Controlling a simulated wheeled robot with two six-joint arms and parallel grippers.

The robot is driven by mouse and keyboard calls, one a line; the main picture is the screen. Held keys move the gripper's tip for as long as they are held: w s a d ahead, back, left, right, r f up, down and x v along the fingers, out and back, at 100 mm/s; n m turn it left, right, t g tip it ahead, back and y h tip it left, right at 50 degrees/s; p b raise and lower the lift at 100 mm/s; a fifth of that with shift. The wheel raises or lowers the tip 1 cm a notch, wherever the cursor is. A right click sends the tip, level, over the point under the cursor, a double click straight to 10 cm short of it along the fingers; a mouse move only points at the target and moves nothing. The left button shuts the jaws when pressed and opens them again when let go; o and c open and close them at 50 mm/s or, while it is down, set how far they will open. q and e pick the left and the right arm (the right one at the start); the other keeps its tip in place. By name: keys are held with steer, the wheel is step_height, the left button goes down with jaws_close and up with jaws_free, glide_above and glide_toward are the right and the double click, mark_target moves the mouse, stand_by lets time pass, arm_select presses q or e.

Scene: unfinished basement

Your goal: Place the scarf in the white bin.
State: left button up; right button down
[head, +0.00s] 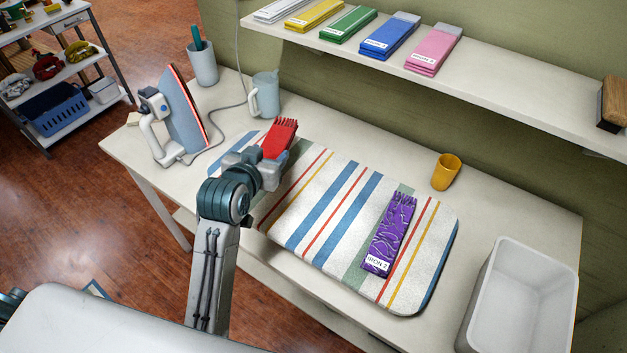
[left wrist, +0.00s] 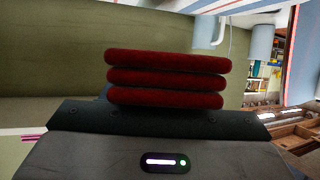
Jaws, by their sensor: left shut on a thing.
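My left gripper (head: 262,165) is shut on a red folded scarf (head: 280,138) with a fringed end, over the far left end of the striped ironing mat. In the left wrist view the red scarf (left wrist: 167,78) shows as three stacked folds just beyond the gripper, with the green wall behind. A purple folded scarf (head: 389,235) with a label reading "IRON 2" lies on the right part of the mat (head: 318,243). The white bin (head: 486,300) stands at the table's right end; the part of its inside that shows is empty. My right gripper is not in view.
An upright iron (head: 183,113), a mug (head: 267,94) and a grey cup (head: 202,66) stand at the table's left. A yellow cup (head: 446,172) stands behind the mat. A wall shelf (head: 490,88) with folded cloths overhangs the back.

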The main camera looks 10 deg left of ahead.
arm_select(q)
steer(key=s+a+f+m+h, duration=0.1)
steer(key=a, duration=0.1)
steer(key=s+a+f+h, duration=0.1)
steer(key=s+a, duration=0.1)
steer(key=s+a+f+m+h, duration=0.1)
steer(key=s+a+f, duration=0.1)
steer(key=shift+a+m+g, duration=0.25)
steer(key=shift+m+g, duration=0.05)
steer(key=shift+s+a+f+m+h, duration=0.2)
steer(key=shift+s+a+m+h, duration=0.1)
steer(key=shift+s+a+h, duration=0.15)
steer(key=shift+d, duration=0.1)
steer(key=p, duration=0.4)
glide_above(302, 203)
steer(key=a, duration=0.1)
steer(key=shift+s+a+f, duration=0.15)
steer(key=shift+f, duration=0.45)
steer(key=shift+d+f+p, duration=0.75)
steer(key=shift+d+f, duration=0.05)
steer(key=shift+f, duration=0.25)
steer(key=shift+w+f+p, duration=0.2)
steer(key=shift+f+p, duration=0.1)
steer(key=shift+f, duration=0.25)
steer(key=shift+a+f, duration=0.1)
steer(key=shift+a, duration=0.05)
